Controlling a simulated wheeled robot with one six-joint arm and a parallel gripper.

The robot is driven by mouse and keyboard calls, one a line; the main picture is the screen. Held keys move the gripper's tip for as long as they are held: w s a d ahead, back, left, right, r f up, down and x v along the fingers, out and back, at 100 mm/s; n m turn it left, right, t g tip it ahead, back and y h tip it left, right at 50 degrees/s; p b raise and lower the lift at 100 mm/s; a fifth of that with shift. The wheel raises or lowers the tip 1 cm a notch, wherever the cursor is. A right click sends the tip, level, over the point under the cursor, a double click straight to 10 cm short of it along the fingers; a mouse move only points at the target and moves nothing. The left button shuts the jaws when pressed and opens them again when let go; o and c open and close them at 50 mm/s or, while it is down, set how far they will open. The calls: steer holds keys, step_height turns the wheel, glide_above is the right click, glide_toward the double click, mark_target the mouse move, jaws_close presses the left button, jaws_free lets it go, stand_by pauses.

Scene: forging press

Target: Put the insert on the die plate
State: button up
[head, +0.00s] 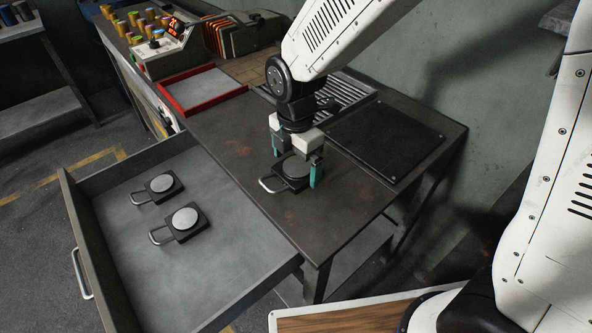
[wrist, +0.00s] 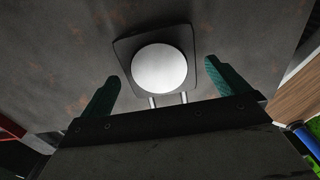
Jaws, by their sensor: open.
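An insert (head: 297,168), a dark square block with a pale round disc on top and a wire handle, lies flat on the dark worktable. It also shows in the wrist view (wrist: 160,70), with its handle towards my gripper's palm. My gripper (head: 295,158) is over it with teal fingers pointing down, one on each side. In the wrist view my open fingers (wrist: 161,76) stand apart from the block with gaps on both sides. The die plate, seemingly the flat black square plate (head: 385,138), lies on the table to the right and is bare.
Two similar inserts (head: 159,187) (head: 185,218) lie in the open drawer (head: 235,265) at left. A red-rimmed tray (head: 203,90), a slatted grate (head: 345,95) and a control box (head: 165,55) stand behind. The table's front edge is close to the insert.

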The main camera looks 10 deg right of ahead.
steer(key=shift+f, duration=0.75)
steer(key=c, duration=1.8)
steer(key=shift+r, duration=0.1)
steer(key=shift+c, duration=0.8)
steer(key=shift+r, duration=0.1)
